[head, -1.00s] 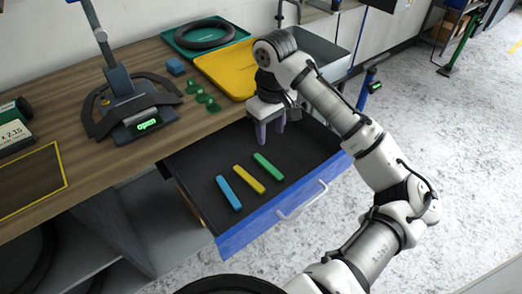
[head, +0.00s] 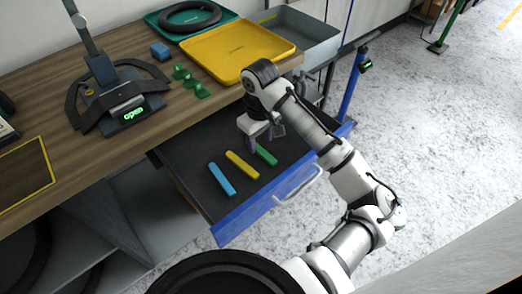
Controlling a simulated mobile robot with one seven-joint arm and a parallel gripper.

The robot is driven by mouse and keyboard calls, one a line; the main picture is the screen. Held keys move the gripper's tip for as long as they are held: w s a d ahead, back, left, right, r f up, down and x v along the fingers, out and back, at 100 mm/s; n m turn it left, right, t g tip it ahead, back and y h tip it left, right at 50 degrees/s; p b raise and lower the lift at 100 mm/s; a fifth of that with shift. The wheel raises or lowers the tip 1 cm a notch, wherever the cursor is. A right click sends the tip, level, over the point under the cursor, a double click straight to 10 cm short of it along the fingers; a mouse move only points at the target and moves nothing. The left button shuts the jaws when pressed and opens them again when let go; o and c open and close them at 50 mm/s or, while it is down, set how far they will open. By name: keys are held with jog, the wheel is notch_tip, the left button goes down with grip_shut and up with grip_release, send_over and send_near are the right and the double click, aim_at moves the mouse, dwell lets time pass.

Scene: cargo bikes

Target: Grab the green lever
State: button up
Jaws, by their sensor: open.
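The green lever (head: 266,154) lies flat in the open drawer (head: 221,232), the rightmost of three coloured levers. Its upper end is partly covered by my gripper.
A yellow lever (head: 242,165) and a blue lever (head: 222,179) lie left of the green one. The wooden bench (head: 150,130) holds a yellow tray (head: 239,72), a green tray (head: 160,18) and a black stand (head: 118,95). The drawer's back right is bare.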

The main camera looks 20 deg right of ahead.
aim_at(261, 152)
jog(key=shift+f, duration=1.45)
jog(key=shift+c, duration=0.4)
grip_shut()
jog(key=shift+r, duration=0.1)
